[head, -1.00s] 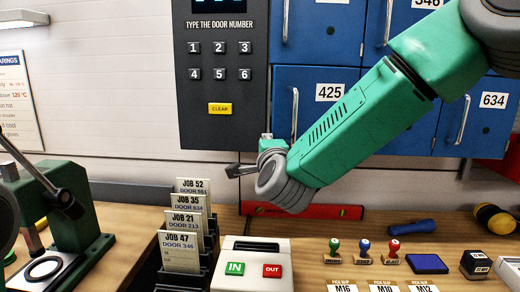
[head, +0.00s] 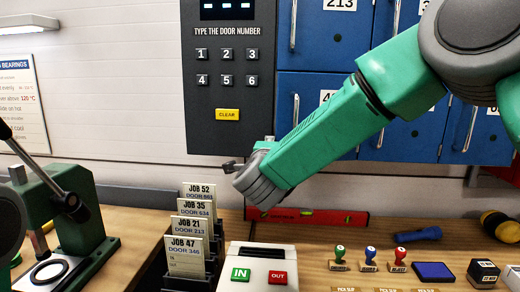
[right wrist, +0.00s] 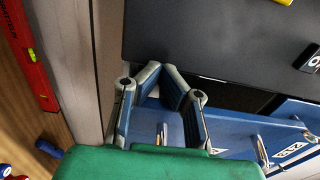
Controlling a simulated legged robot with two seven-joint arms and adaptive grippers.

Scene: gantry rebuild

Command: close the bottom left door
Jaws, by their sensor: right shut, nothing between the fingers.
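The bottom left door (head: 303,90) is a blue locker door with an upright silver handle, right of the keypad panel in the head view. My right forearm covers much of its front and most of its number label. It looks about flush with its neighbours, but I cannot tell whether it stands slightly ajar. My right gripper (head: 231,168) is shut and empty, below the keypad and left of the door's lower edge. In the right wrist view, the shut fingers (right wrist: 166,78) point towards the dark panel, with blue door surface (right wrist: 228,122) behind and beside them. My left gripper is not in view.
The dark keypad panel (head: 230,75) adjoins the lockers. Below are a red level (head: 305,216), a card rack (head: 190,235), an IN/OUT box (head: 260,270) and several stamps. A green press (head: 75,215) stands at left.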

